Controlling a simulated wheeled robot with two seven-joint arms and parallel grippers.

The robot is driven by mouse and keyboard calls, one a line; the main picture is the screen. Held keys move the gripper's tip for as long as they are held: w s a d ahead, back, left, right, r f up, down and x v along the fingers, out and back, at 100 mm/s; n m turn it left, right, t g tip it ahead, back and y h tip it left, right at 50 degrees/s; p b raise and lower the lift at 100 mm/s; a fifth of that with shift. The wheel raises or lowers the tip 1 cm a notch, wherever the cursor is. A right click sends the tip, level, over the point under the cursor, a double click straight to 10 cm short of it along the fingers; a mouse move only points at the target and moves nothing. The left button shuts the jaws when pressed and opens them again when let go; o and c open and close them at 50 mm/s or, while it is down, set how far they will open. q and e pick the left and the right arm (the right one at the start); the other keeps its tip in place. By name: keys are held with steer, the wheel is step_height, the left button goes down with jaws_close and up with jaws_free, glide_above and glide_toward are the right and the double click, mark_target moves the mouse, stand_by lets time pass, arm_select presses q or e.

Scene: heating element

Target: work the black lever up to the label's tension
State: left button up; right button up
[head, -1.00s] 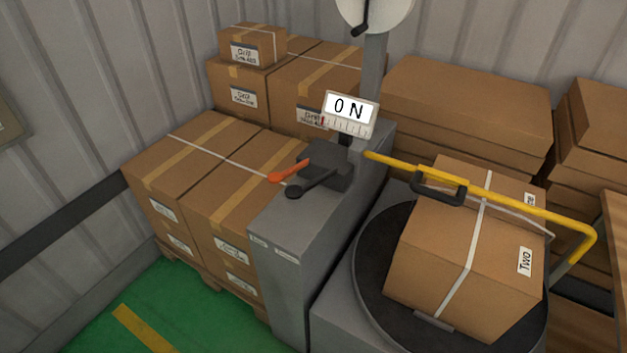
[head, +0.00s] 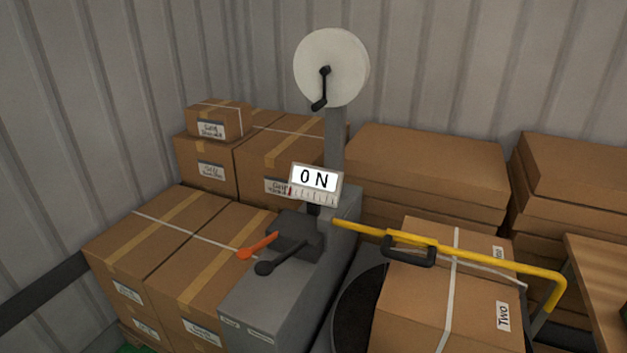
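The black lever (head: 280,260) sticks out toward the lower left from the dark tensioner head (head: 296,231) on the grey machine cabinet (head: 262,306). An orange lever (head: 257,247) lies just beside it on the left. Above them a small display (head: 316,180) reads "0 N", with a scale below it and a red mark near the scale's left end. A box (head: 430,300) with a white strap (head: 452,290) around it sits on the dark turntable (head: 352,318); its label (head: 503,316) reads "TWO". Neither of my grippers is in view.
A yellow bar (head: 460,255) with a black handle (head: 408,249) crosses over the strapped box. A white reel (head: 332,67) with a black crank stands on a post behind. Stacked boxes (head: 180,250) stand close on the left, with flat cartons (head: 428,165) behind. A wooden surface (head: 605,275) is at right.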

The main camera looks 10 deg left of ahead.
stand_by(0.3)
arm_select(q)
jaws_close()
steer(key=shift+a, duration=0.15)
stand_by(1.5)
